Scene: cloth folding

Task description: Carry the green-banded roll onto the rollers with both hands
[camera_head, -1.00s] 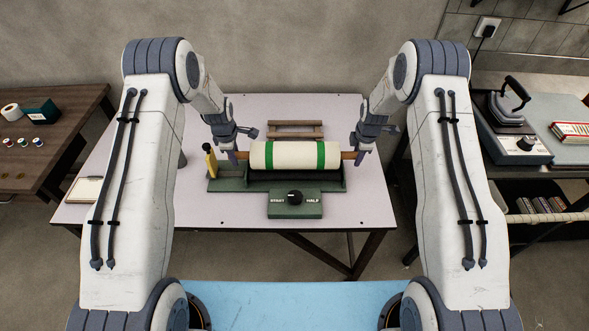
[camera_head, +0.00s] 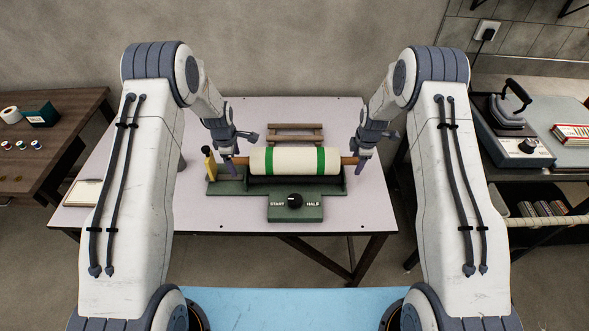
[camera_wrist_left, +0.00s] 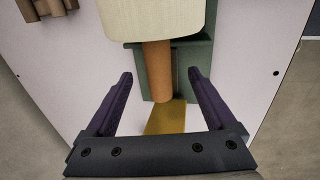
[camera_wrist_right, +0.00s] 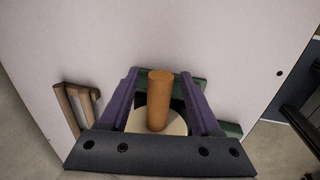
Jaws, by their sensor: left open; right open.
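The cream roll (camera_head: 285,161) with two green bands lies level across the green roller machine (camera_head: 325,196) in the middle of the table. Brown handles stick out at both its ends. My left gripper (camera_head: 230,167) is open at the left handle; in the left wrist view the handle (camera_wrist_left: 158,75) lies between its spread fingers, with gaps on both sides. My right gripper (camera_head: 361,167) is open around the right handle, which shows between its fingers in the right wrist view (camera_wrist_right: 159,100). The rollers are mostly hidden under the roll.
A yellow post with a dark top (camera_head: 209,163) stands at the machine's left end. A wooden rack (camera_head: 296,127) lies behind the roll. A notepad (camera_head: 83,193) is at the table's left. The front of the table is clear. An iron (camera_head: 508,105) stands on the right bench.

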